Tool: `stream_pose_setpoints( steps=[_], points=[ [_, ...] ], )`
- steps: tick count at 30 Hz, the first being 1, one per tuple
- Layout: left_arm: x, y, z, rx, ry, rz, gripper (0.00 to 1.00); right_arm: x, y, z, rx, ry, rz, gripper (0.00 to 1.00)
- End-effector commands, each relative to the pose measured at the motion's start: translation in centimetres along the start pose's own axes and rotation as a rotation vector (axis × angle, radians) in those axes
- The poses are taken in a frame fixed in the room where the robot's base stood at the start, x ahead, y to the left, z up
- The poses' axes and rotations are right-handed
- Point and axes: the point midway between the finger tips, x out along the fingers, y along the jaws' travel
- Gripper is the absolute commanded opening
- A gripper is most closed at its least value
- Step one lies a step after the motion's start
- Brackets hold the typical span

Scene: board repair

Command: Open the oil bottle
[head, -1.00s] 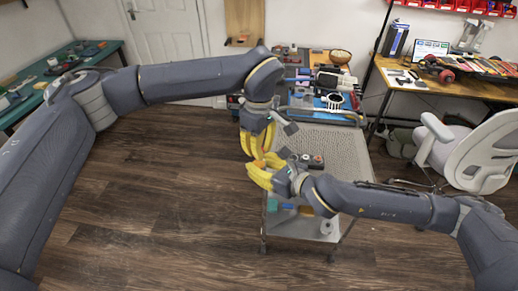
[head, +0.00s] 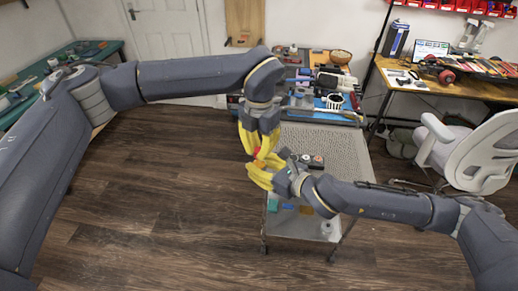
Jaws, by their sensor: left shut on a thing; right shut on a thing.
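My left gripper (head: 258,148) points down with its yellow fingers closed around a small red part, which looks like the cap (head: 257,152) of the oil bottle. My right gripper (head: 261,170) comes in from the right just below it. Its yellow fingers are closed on what seems to be the bottle's body, which they largely hide. The two grippers' fingertips are very close together in front of the cart's left edge. I cannot make out whether the cap and bottle are still joined.
A grey perforated cart (head: 345,150) stands behind the grippers, with small round items (head: 317,161) on top and more things on its lower shelf. A cluttered blue workbench (head: 300,103) is behind it. A white office chair (head: 470,155) stands right. The wooden floor at left is clear.

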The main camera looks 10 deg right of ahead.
Motion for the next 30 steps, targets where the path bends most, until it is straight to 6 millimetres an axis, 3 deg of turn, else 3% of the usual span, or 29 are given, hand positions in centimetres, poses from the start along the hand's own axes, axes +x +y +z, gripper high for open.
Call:
stream_pose_setpoints(
  steps=[30],
  points=[
    [-0.09, -0.09, 0.04, -1.603, -0.001, -0.001, 0.0, -0.01, 0.08, -0.01, 0.0, 0.0, 0.002, 0.0]
  ],
)
